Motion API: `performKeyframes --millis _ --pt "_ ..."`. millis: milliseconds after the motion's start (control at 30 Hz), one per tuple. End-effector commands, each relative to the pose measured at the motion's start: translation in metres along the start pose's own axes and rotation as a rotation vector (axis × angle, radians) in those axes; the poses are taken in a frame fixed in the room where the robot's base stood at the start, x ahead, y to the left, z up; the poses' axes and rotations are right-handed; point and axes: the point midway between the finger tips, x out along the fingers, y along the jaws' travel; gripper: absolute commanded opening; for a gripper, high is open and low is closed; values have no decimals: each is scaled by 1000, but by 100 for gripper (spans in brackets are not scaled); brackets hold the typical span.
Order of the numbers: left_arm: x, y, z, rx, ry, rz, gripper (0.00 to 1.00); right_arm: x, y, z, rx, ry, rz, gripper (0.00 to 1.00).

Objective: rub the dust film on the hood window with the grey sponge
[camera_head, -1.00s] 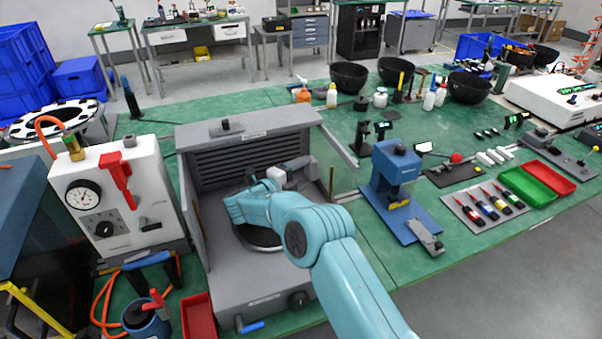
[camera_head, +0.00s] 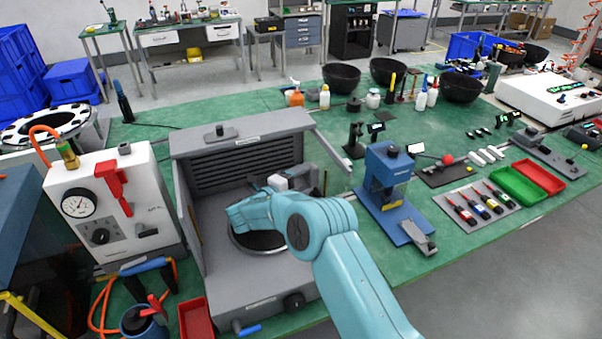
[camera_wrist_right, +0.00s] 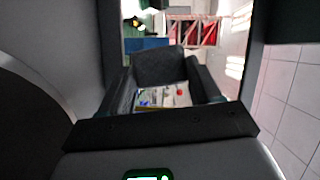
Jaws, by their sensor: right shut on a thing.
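The grey hood (camera_head: 218,290) stands open-fronted on the green bench. Its clear window (camera_head: 338,180) forms the right side wall; I cannot make out the dust film on it. My right arm reaches into the hood, and its gripper (camera_head: 304,174) is close to the inner face of the window. In the right wrist view the gripper (camera_wrist_right: 166,88) is shut on a dark grey block, which appears to be the sponge (camera_wrist_right: 165,64). Contact between sponge and window cannot be told. The sponge is hidden in the head view. My left gripper is not in view.
A blue press (camera_head: 388,180) stands just right of the hood, and a white gauge box (camera_head: 118,215) stands close on its left. A red tray (camera_head: 196,318) lies at the hood's front left. A dark round plate (camera_head: 255,243) lies on the hood floor.

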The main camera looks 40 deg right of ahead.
Motion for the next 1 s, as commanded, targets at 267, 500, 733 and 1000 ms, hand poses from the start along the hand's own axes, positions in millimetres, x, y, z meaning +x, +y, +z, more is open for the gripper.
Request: performKeyframes --millis 267,500,733,1000 --pt "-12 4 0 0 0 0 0 -8 2 -18 -1 0 0 38" --pt "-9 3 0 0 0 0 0 -4 5 -16 2 1 0 38" --pt "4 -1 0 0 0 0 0 7 2 4 4 2 0 38" --pt "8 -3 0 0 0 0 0 14 -4 15 2 4 0 38"
